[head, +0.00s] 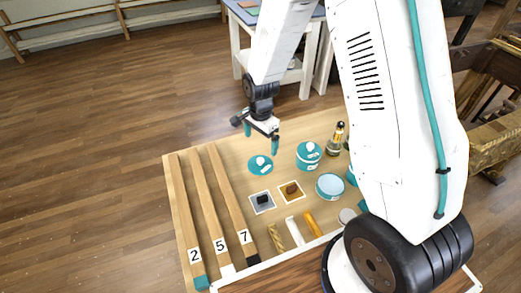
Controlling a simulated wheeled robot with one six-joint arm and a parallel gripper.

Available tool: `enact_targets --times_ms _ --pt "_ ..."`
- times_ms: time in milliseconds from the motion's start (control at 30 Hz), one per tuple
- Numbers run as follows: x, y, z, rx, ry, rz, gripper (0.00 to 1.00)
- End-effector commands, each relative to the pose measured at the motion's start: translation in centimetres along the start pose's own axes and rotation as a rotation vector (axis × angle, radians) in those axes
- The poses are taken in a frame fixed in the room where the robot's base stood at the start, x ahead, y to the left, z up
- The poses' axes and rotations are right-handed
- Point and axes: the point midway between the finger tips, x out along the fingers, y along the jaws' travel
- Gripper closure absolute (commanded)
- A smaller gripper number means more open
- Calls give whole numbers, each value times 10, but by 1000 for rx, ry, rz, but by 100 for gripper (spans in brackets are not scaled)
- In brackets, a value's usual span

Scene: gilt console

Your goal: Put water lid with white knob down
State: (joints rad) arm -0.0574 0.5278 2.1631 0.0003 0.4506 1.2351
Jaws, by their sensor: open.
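A round teal lid with a white knob (261,166) lies flat on the wooden tabletop (232,150). My gripper (261,141) is open and empty, with its teal-tipped fingers apart, above and just behind this lid. A round teal pot (308,156), also topped by a lid with a white knob, stands to the right. An open round pot (330,186) with a pale blue inside, perhaps water, stands in front of it.
Three wooden bars marked 2, 5 and 7 (222,200) lie on the left. A small bottle (336,140) stands at the back right. Two small square cards with dark pieces (262,202) (291,191) lie in front of the lid. My arm hides part of the right side.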

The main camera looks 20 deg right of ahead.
Motion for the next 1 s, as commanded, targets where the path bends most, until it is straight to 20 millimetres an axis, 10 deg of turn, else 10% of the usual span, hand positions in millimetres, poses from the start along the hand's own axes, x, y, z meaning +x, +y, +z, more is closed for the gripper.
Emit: enact_targets --times_ms 433,1000 --pt "-41 5 0 -43 3 -8 0" --pt "-243 136 35 -662 50 -57 0"
